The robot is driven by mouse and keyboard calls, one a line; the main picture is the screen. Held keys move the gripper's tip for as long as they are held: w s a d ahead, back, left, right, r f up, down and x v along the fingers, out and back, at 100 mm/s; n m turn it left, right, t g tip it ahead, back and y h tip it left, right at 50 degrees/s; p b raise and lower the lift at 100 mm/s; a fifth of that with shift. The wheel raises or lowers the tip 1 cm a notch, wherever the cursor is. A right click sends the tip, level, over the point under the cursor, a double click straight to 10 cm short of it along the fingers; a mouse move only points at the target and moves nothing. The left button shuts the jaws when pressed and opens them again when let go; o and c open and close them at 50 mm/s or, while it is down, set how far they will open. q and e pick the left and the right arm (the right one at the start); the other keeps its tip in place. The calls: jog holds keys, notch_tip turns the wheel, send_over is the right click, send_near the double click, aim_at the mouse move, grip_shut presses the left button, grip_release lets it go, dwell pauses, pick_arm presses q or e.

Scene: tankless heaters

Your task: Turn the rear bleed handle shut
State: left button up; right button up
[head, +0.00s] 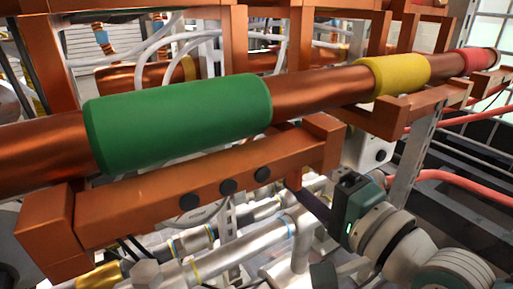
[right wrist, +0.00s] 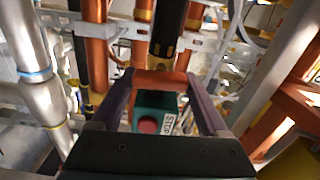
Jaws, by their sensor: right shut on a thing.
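My right gripper (head: 308,200) comes in from the lower right in the head view, its dark fingers reaching under the end of a copper-coloured beam. In the right wrist view its two purple fingers (right wrist: 160,82) stand on either side of a short copper-coloured bar (right wrist: 162,78) at the fingertips. It is shut on this bar, which looks like the bleed handle. The handle's pivot and exact angle are hard to make out. In the head view the fingertips and the handle are largely hidden by the beam. My left gripper is not in view.
A copper beam (head: 205,187) with black knobs lies just left of the right gripper. Above it runs a large copper pipe (head: 318,91) with green (head: 180,120), yellow (head: 395,76) and red (head: 474,61) bands. Silver pipes (head: 225,258) crowd below. Free room is tight.

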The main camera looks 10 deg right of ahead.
jog(key=shift+m, duration=0.3)
dwell(0.4)
jog(key=o, duration=1.2)
jog(key=shift+o, duration=0.2)
jog(key=p+v, duration=0.2)
jog(key=v, duration=0.8)
jog(key=shift+r, duration=0.1)
